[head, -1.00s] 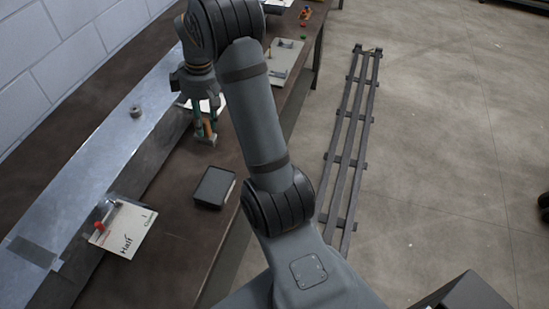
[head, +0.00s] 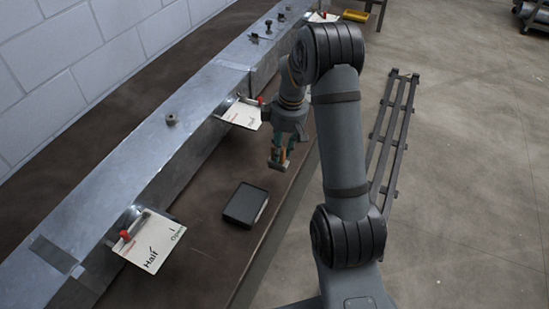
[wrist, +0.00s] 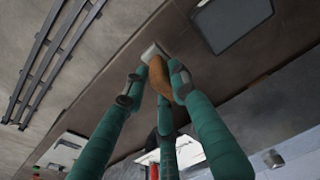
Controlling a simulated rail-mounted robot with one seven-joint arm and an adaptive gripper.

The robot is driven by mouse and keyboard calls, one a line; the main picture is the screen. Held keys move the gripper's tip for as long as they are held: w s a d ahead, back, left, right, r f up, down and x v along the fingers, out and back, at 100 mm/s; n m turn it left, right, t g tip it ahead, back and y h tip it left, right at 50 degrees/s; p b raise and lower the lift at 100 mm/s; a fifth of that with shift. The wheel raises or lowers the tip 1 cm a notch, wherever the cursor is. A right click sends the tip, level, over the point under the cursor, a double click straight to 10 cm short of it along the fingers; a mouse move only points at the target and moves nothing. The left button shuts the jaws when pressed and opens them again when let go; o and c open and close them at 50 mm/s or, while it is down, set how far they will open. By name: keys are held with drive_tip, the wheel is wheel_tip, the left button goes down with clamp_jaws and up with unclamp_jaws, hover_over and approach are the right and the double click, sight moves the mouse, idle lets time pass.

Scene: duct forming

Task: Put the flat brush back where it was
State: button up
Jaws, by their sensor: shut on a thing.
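The flat brush (wrist: 158,72) has an orange-brown handle and a pale flat end. It shows in the wrist view between the green fingers of my gripper (wrist: 156,84), which is shut on it. In the head view my gripper (head: 280,158) points down over the brown bench near its right edge, beyond the black tray. The brush (head: 278,164) shows there only as a small orange and grey patch, partly hidden by the fingers. It appears to be above the bench, but the exact gap is unclear. No marked place for the brush can be made out.
A shallow black tray (head: 245,205) lies on the bench (head: 215,235). A long metal duct (head: 130,170) runs along the wall side, with lettered cards (head: 150,245) and red-handled levers. A slatted dark rack (head: 395,130) stands on the floor to the right.

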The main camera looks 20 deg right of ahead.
drive_tip(key=shift+w+a+f, duration=0.6)
drive_tip(key=shift+a+f, duration=0.15)
drive_tip(key=shift+a, duration=0.15)
drive_tip(key=shift+f+p, duration=0.6)
drive_tip(key=shift+f, duration=1.3)
drive_tip(key=shift+f, duration=0.15)
drive_tip(key=o, duration=1)
drive_tip(key=shift+o, duration=0.2)
